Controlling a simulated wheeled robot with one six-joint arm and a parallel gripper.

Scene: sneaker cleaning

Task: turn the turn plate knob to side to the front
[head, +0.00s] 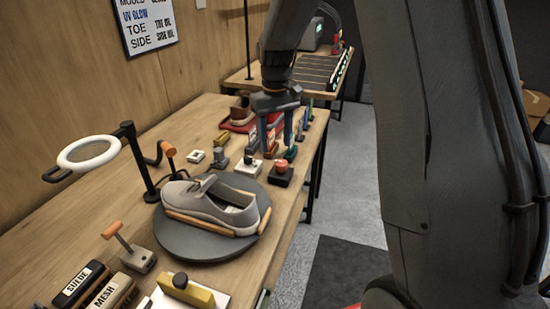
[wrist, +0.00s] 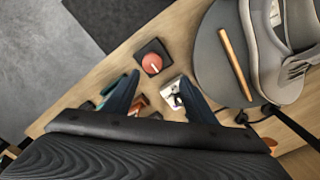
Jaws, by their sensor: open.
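The round grey turn plate (head: 190,245) stands on the wooden table with a grey sneaker (head: 205,197) lying on it. Behind it is a red knob (head: 281,164) on a black square base. In the wrist view this red knob (wrist: 152,64) carries a pale pointer line and sits beyond my fingertips. Left of it is a white base with a black knob (head: 248,162), which shows between my fingers, partly hidden, in the wrist view (wrist: 174,91). No label tells me which is the turn plate knob. My gripper (head: 276,152) is open, pointing down, empty, above this area.
A ring lamp (head: 88,152) on a black stand rises left of the plate. Small blocks and bottles crowd the table behind my gripper. Labelled brushes (head: 112,292) and a yellow-handled tool (head: 188,290) lie at the front.

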